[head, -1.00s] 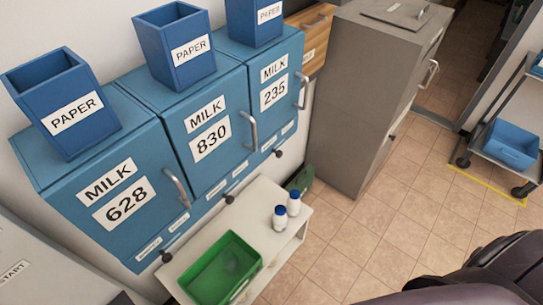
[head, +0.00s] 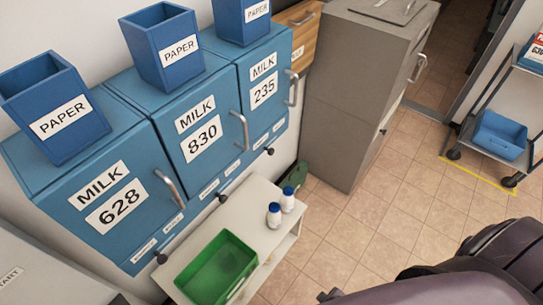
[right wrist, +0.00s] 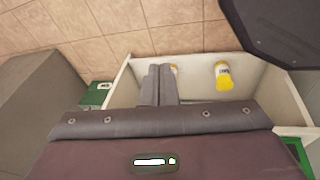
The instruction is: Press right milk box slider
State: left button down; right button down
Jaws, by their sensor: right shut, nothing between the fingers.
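The right milk box (head: 270,105), blue and labelled MILK 235, stands at the far end of a row of blue boxes in the head view. A black knob (head: 269,151) sits under its lower edge, apparently its slider. My right gripper (right wrist: 160,72) is shut and empty in the right wrist view, with the white shelf unit (right wrist: 132,75) beyond its fingers. In the head view my right arm comes in at the lower right, well away from the knob. My left gripper is not in view.
Milk boxes 830 (head: 200,128) and 628 (head: 120,205) carry similar knobs. Below them, a white shelf (head: 245,205) holds a green bin (head: 215,270) and two white bottles (head: 274,215). A grey cabinet (head: 350,110) stands behind. The tiled floor (head: 365,225) right of the shelf is clear.

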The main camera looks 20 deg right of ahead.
jog(key=w+r+n+t+p, duration=0.1)
jog(key=w+r+n+t, duration=0.45)
jog(key=w+r, duration=1.35)
jog(key=w+a+r+n+t, duration=0.1)
jog(key=w+a+r+t, duration=0.1)
jog(key=r, duration=1)
jog(key=w+a+r+n+t+p, duration=0.1)
jog(key=w+a+r+n+t, duration=0.1)
jog(key=r, duration=1)
jog(key=w+a+t, duration=0.1)
jog(key=w+a, duration=0.1)
jog(key=a, duration=0.1)
jog(key=shift+w+a+t, duration=0.3)
jog(key=shift+a+t, duration=0.05)
jog(key=shift+a, duration=0.05)
jog(key=shift+w+f+n, duration=0.1)
jog(key=shift+n, duration=0.15)
jog(key=p, duration=0.2)
send_near(265, 150)
jog(key=w+a, duration=0.2)
jog(key=shift+w+d+f, duration=0.3)
jog(key=shift+w+d, duration=0.25)
jog(key=shift+d, duration=0.1)
jog(key=shift+w+d+f, duration=0.3)
jog(key=shift+w+d, duration=0.25)
jog(key=shift+d, duration=0.1)
